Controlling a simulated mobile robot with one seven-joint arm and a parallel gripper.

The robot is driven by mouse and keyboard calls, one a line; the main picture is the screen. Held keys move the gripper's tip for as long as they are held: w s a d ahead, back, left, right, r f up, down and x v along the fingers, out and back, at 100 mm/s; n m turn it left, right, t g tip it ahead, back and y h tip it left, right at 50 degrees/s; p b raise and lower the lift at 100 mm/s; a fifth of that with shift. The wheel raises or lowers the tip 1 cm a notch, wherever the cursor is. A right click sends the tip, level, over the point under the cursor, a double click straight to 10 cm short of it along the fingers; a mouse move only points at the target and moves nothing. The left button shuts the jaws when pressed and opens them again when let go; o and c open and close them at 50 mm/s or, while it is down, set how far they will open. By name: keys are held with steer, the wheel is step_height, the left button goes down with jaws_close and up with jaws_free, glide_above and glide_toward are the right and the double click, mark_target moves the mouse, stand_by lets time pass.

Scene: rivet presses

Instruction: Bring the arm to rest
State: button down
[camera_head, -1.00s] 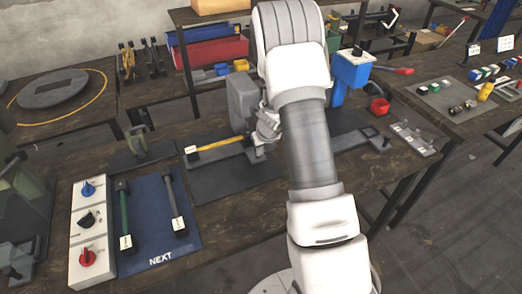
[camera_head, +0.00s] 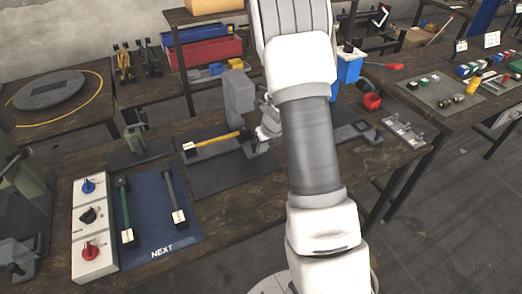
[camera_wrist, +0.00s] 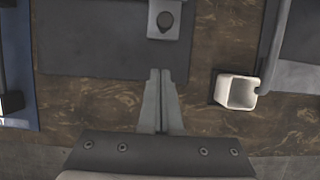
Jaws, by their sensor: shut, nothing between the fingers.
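My arm (camera_head: 312,150) rises through the middle of the head view and folds over at the top. Its wrist end shows only in part, left of the arm beside the grey press (camera_head: 238,98); the fingertips are not clear there. In the wrist view my gripper (camera_wrist: 161,75) has its two fingers together, with nothing between them. The fingertips show in front of the near edge of a dark mat (camera_wrist: 90,50). A grey plate with a hole (camera_wrist: 164,32) shows beyond them.
A pale square cup (camera_wrist: 236,92) is right of the fingers in the wrist view. A yellow-handled piece (camera_head: 215,142) lies by the grey press. A blue mat (camera_head: 155,205) with two long pieces and a switch box (camera_head: 93,260) are at left. A blue press (camera_head: 348,66) stands behind my arm.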

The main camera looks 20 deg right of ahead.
steer(key=s+a+r+n+y, duration=0.1)
steer(key=s+a+r+n, duration=0.3)
steer(key=r+n, duration=0.3)
steer(key=s+a+r+n+p, duration=0.1)
steer(key=s+a+r+n, duration=0.3)
steer(key=r, duration=0.4)
steer(key=s+a+r+n+y, duration=0.1)
steer(key=s+a+r+n, duration=0.25)
steer(key=r+n, duration=0.4)
steer(key=s+a+r+n+h, duration=0.1)
steer(key=s+r+n, duration=0.2)
steer(key=s+n, duration=0.5)
steer(key=s+a+r+n+t+h, duration=0.1)
steer(key=s+r+n, duration=0.3)
steer(key=s+n, duration=0.4)
steer(key=shift+s+n, duration=0.35)
steer(key=shift+n, duration=0.2)
